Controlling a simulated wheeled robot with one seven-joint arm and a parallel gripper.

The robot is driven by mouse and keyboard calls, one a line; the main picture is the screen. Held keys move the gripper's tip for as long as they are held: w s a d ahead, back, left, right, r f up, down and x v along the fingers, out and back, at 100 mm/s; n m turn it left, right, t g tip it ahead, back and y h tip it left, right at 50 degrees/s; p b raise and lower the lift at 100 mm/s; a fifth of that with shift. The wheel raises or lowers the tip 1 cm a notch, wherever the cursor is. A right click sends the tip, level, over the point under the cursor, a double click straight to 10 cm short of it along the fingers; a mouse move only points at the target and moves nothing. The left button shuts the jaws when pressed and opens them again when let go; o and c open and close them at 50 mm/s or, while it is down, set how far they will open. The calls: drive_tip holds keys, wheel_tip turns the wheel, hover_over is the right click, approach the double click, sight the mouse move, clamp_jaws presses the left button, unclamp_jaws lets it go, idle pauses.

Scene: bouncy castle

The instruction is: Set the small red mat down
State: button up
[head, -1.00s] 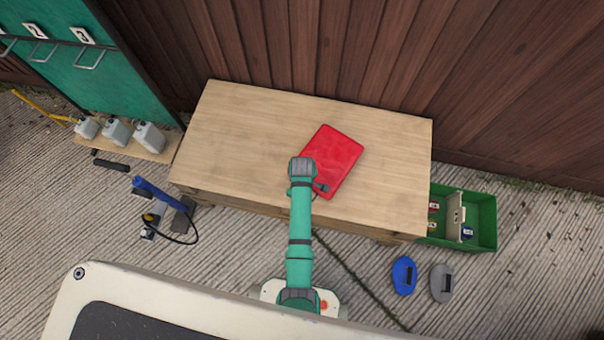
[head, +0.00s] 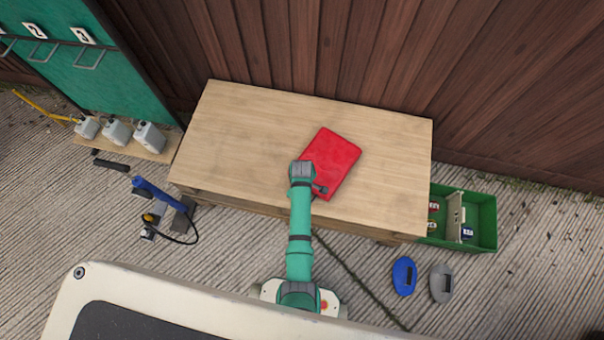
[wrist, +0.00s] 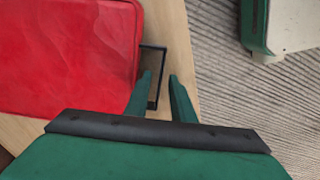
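The small red mat (head: 332,160) lies flat and turned at an angle on the wooden table (head: 240,140), right of the middle. In the wrist view the mat (wrist: 65,55) fills the upper left, and a thin black loop handle (wrist: 163,62) sticks out from its right edge. My gripper (wrist: 160,75) is at this handle, its two green fingers apart, with the handle's outer bar between them. A gap shows between the bar and the fingers. In the head view my arm hides the fingers.
A green crate (head: 485,225) with several small items stands right of the table. A blue oval (head: 404,276) and a grey oval (head: 442,283) lie on the ground. Pale jugs (head: 149,137) stand at the left. The table's left half is clear.

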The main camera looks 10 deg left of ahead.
wheel_tip(320, 180, up, 12)
drive_tip(key=s+d+r+m+t, duration=0.1)
drive_tip(key=s+d+m+t, duration=0.25)
drive_tip(key=s, duration=0.25)
drive_tip(key=s+d+r+m+t, duration=0.1)
drive_tip(key=s+d+m+t, duration=0.2)
drive_tip(key=s, duration=0.4)
drive_tip(key=s+r+m+t, duration=0.3)
drive_tip(key=s+r+t, duration=0.1)
drive_tip(key=r, duration=0.9)
drive_tip(key=s+d+r+m+t, duration=0.1)
drive_tip(key=s+r+m+t, duration=0.3)
drive_tip(key=r, duration=0.9)
drive_tip(key=shift+s+d+r+t, duration=0.2)
drive_tip(key=shift+s+t, duration=0.15)
drive_tip(key=shift+s, duration=0.85)
